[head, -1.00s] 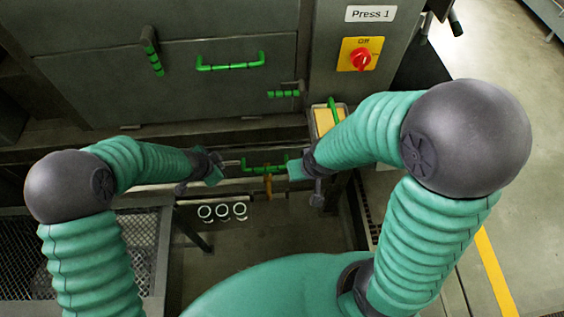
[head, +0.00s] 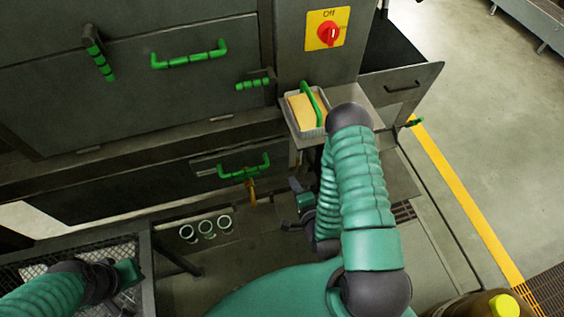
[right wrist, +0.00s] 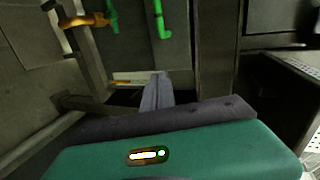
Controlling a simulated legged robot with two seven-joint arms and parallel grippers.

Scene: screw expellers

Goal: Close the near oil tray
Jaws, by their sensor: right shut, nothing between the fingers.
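The near oil tray (head: 150,185) is the long dark front under the press ledge, with a green handle (head: 244,170) and an orange valve (head: 251,192) below it. Its front looks roughly in line under the ledge; I cannot tell whether a gap is left. My right gripper (head: 297,206) is shut and empty, right of the tray handle and apart from it. In the right wrist view its closed fingers (right wrist: 157,92) point toward the machine, with green handle parts (right wrist: 161,22) beyond. My left gripper (head: 128,280) is at lower left, over the mesh; its fingers are unclear.
A small container with a yellow block (head: 303,112) and green handle stands on a shelf beside my right arm. A mesh-topped frame (head: 146,270) is at lower left. Several white rings (head: 207,229) sit below the tray. A yellow-capped container (head: 503,305) is at lower right.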

